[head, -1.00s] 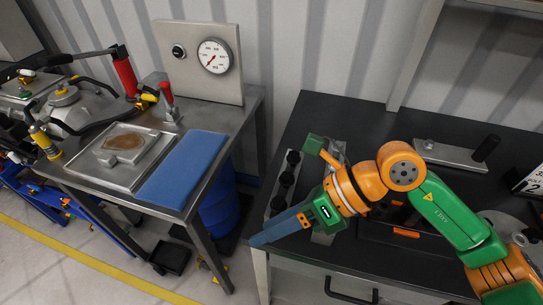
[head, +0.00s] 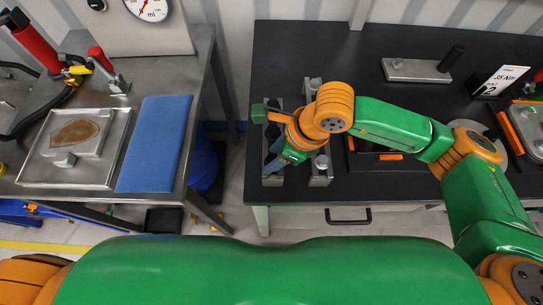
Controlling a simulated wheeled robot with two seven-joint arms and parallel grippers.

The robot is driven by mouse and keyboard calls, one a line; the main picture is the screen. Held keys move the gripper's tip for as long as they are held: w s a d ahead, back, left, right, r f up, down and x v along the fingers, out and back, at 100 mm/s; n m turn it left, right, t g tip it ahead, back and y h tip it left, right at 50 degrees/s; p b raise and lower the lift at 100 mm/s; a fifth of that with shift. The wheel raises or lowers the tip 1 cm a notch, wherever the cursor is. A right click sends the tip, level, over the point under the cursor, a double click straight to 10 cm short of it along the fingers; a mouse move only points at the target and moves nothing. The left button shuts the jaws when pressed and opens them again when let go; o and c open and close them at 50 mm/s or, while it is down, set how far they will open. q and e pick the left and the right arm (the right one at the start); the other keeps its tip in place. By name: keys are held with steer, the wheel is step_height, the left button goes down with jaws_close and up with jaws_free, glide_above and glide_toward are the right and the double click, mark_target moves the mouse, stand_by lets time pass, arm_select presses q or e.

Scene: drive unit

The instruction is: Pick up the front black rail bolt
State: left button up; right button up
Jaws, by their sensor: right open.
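A narrow grey rail (head: 273,181) lies along the left side of the black table, with black bolts standing in a row on it. A black bolt (head: 273,131) shows near the middle of the rail, beside my gripper's wrist. The front black bolt is mostly hidden by the gripper fingers, and I cannot tell it apart clearly. My right gripper (head: 272,164) is open over the front part of the rail, fingers pointing down and left. I cannot tell whether it touches the bolt. My left gripper is out of view.
A second rail with silver bolts (head: 321,163) stands just right of the gripper. A metal plate with a black handle (head: 450,60) and a 35 Nm sign (head: 499,81) are further right. A steel bench with a blue mat (head: 155,145) stands left, across a gap.

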steer(key=shift+s+d+r, duration=0.1)
steer(key=shift+s+d, duration=0.05)
steer(key=shift+d, duration=0.05)
jaws_close()
steer(key=shift+a, duration=0.1)
steer(key=shift+r, duration=0.3)
steer(key=s+d+r+b, duration=0.5)
steer(key=s+d+r, duration=0.3)
steer(key=s+r, duration=0.3)
steer(key=shift+v, duration=0.95)
steer(key=shift+w+a, duration=0.1)
